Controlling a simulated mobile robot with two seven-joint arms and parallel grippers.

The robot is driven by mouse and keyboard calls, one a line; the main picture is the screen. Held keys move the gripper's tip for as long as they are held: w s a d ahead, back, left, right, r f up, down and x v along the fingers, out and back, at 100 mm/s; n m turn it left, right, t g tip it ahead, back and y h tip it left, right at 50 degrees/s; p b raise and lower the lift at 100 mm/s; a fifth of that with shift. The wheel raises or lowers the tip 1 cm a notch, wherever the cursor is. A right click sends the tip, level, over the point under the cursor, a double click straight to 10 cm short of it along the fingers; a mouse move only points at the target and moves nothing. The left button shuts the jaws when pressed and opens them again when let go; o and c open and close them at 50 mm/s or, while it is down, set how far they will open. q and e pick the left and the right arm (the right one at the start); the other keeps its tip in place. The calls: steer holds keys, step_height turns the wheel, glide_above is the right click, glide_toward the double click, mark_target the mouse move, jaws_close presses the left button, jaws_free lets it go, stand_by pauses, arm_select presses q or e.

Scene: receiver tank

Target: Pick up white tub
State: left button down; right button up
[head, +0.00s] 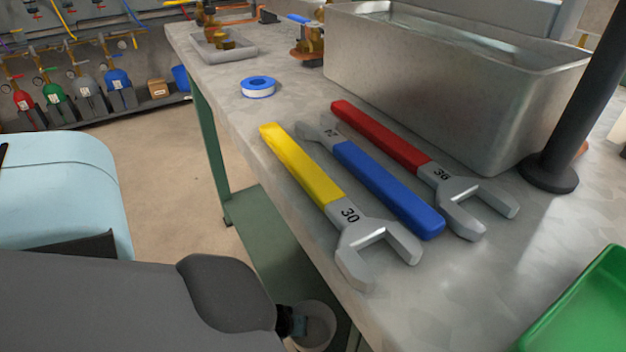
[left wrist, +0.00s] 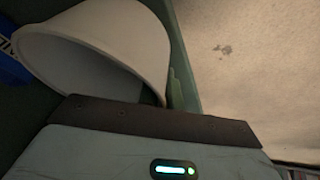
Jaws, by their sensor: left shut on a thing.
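The white tub (head: 318,322) is low beside the workbench's near edge, at the bottom of the head view. My left gripper (head: 297,322) is at its left side and is shut on it. In the left wrist view the tub (left wrist: 140,45) fills the upper left, its open mouth facing left and tilted, with its wall at the gripper (left wrist: 150,105). The fingertips are mostly hidden. My right gripper does not show.
The workbench (head: 240,95) holds a yellow wrench (head: 300,163), a blue wrench (head: 385,188), a red wrench (head: 380,135), a metal tank (head: 450,90), a tape roll (head: 258,87) and a green bin (head: 590,310). A green lower shelf (head: 262,235) lies beneath. Open floor (head: 150,160) lies left.

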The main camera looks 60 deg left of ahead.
arm_select(q)
steer(key=s+a+p, duration=0.1)
steer(key=s+a, duration=0.2)
steer(key=s, duration=0.2)
steer(key=shift+a+r, duration=0.3)
steer(key=shift+a, duration=0.1)
